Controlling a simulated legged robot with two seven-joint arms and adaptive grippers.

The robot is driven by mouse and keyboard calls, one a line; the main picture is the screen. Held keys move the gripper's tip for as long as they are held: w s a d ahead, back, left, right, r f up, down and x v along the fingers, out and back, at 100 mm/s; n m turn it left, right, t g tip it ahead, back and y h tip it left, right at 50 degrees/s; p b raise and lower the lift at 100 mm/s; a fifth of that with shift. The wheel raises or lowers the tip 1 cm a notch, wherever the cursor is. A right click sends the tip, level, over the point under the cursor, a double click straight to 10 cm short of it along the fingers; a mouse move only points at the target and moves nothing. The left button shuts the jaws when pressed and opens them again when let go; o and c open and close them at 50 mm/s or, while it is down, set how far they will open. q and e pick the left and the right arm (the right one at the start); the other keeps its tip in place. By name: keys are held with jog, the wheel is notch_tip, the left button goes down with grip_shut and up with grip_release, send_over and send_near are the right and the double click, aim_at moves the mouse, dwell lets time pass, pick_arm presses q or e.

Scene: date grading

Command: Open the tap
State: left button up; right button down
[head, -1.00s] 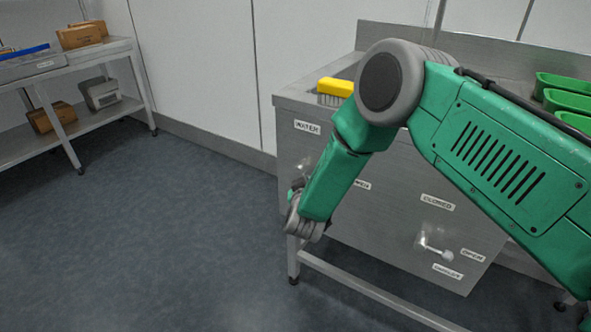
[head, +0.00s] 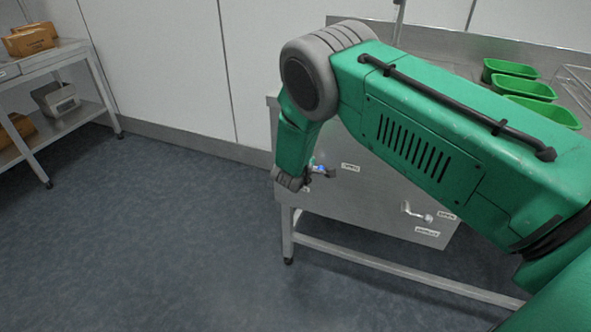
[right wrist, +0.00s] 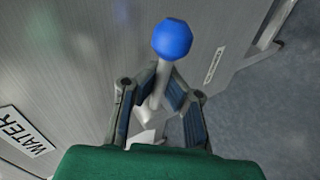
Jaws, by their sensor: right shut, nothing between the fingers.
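The tap's lever is a pale stem with a round blue knob (right wrist: 172,39), on the front of a steel cabinet. The blue also shows small in the head view (head: 320,168), beside my right gripper (head: 308,180), which is mostly hidden by the wrist. My left gripper is not in view.
A WATER label (right wrist: 24,130) is on the steel cabinet (head: 375,195). A second, pale lever (head: 415,213) sits lower right on its front. Green trays (head: 525,87) stand on top. A shelf (head: 75,120) with boxes is at the left; the floor between is clear.

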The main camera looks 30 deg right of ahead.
jog(key=shift+a+n+g, duration=0.25)
jog(key=shift+n+g, duration=0.05)
jog(key=shift+n, duration=0.1)
jog(key=shift+r, duration=0.1)
jog(key=shift+a, duration=0.15)
jog(key=c, duration=1.6)
grip_release()
jog(key=shift+a+r, duration=0.1)
jog(key=shift+r, duration=0.15)
jog(key=v, duration=1.2)
jog(key=shift+w+a+f, duration=0.15)
jog(key=shift+w+a, duration=0.05)
jog(key=shift+a, duration=0.15)
